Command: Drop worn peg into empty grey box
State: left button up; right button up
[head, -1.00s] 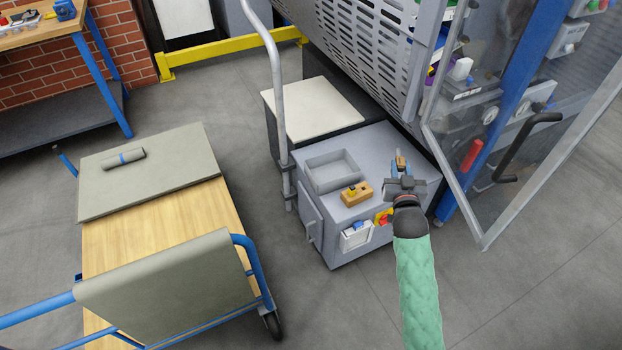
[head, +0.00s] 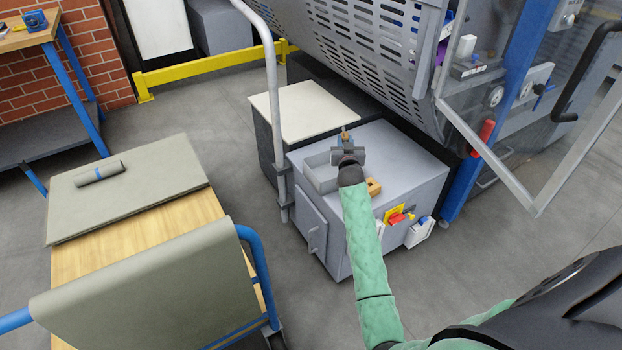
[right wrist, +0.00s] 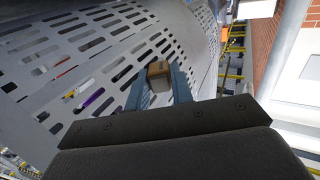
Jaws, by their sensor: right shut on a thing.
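The worn peg (head: 345,134) is a small brown piece held at the tip of my right gripper (head: 347,143). In the right wrist view the peg (right wrist: 158,72) shows as a brown block end between the two blue-grey fingers (right wrist: 158,88), which are shut on it. The grey box (head: 318,178) is a shallow open tray on the grey cabinet top, and the part of its inside that shows is bare. My right gripper appears over the box's back right side and hides part of it; its height above cannot be told. My left gripper is not in view.
A wooden block (head: 374,187) sits right of the box, partly behind my arm. The grey cabinet (head: 415,170) has free top to the right. A grey upright pole (head: 279,120) stands at its left, and a slotted machine guard (head: 375,60) hangs behind. A trolley (head: 130,245) stands left.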

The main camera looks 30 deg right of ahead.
jog(key=shift+w+a+f, duration=0.2)
jog(key=shift+w+f, duration=0.3)
jog(key=shift+w, duration=0.2)
jog(key=shift+w+f+b, duration=0.1)
jog(key=shift+b, duration=0.25)
notch_tip(320, 180, down, 6)
jog(key=b, duration=0.5)
jog(key=shift+a, duration=0.1)
jog(key=o, duration=1)
